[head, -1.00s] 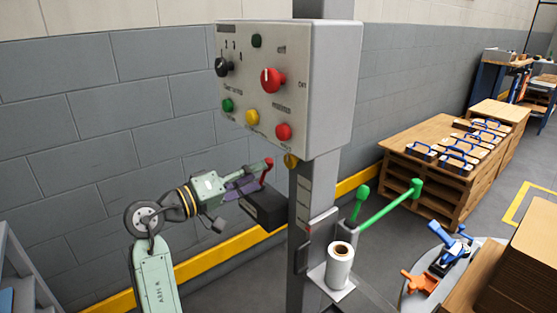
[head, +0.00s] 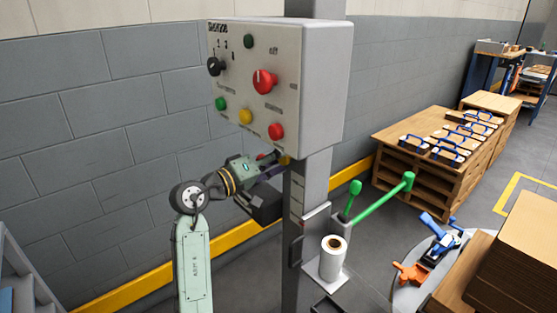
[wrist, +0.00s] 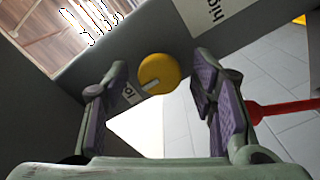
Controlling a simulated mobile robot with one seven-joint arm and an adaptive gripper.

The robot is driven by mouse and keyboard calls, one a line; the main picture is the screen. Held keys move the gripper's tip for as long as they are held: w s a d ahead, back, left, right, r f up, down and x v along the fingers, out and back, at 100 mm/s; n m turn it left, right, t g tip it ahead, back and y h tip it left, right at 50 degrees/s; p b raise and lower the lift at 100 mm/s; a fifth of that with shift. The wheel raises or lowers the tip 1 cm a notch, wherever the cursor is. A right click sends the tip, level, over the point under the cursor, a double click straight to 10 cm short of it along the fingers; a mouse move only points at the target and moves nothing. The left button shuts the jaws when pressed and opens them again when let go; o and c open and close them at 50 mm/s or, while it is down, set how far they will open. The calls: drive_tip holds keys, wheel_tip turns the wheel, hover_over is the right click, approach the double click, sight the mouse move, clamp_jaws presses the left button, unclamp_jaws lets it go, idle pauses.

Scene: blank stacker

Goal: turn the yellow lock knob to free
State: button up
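The yellow lock knob (wrist: 158,73) shows in the wrist view between my fingertips and beyond them, on a dark grey face. It has a pale pointer mark at its lower left, beside a partly hidden label starting "lo" (wrist: 129,93). My gripper (wrist: 163,88) is open, with purple pads on either side of the knob in the picture; I see no contact. In the head view my gripper (head: 275,168) is at the post just under the control box, and a bit of the yellow knob (head: 285,160) shows there.
The control box (head: 318,95) with coloured buttons and knobs hangs above my gripper. A red handle (wrist: 287,107) lies right of my fingers in the wrist view. Green levers (head: 385,203) and a white roll (head: 333,260) are on the post's right. Grey wall stands behind.

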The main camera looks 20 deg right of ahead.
drive_tip(key=c, duration=1.1)
drive_tip(key=shift+f+m+b, duration=0.1)
drive_tip(key=shift+m+b, duration=0.2)
drive_tip(key=shift+b, duration=0.15)
drive_tip(key=m+b, duration=0.2)
drive_tip(key=b, duration=0.1)
drive_tip(key=shift+f+m, duration=0.15)
drive_tip(key=shift+m, duration=0.15)
drive_tip(key=m+b, duration=0.5)
drive_tip(key=shift+b, duration=0.35)
drive_tip(key=m+b, duration=0.3)
drive_tip(key=m, duration=0.2)
drive_tip(key=shift+b, duration=0.35)
drive_tip(key=shift+r+m+b, duration=0.15)
drive_tip(key=shift+m+b, duration=0.6)
drive_tip(key=shift+m, duration=0.4)
drive_tip(key=shift+r+m+b, duration=0.1)
drive_tip(key=shift+m+b, duration=0.6)
drive_tip(key=shift+m, duration=0.45)
